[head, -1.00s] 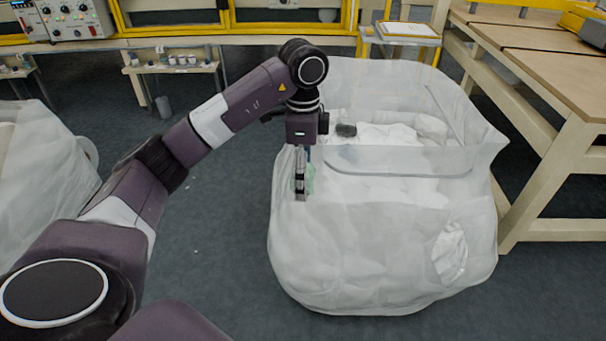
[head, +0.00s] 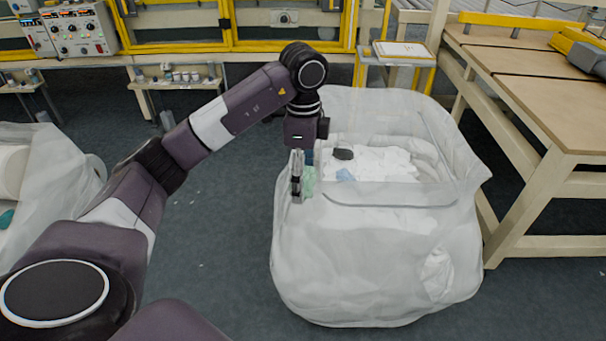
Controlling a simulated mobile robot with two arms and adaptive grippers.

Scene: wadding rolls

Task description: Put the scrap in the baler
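My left gripper (head: 297,182) points down at the near left edge of a large translucent white bag (head: 350,270). A pale green scrap (head: 309,182) shows right beside its fingers and seems to be held between them; the fingers are seen nearly edge-on. Inside the bag lie white wadding pieces (head: 385,163), a dark piece (head: 343,154) and a light blue piece (head: 345,174). I cannot make out anything that is clearly a baler. My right gripper is not in view.
Another translucent bag (head: 60,175) with a white roll and a teal piece stands at the left. A wooden-topped bench (head: 520,80) is at the right. A control box (head: 80,32) and yellow-framed machinery (head: 285,30) line the back.

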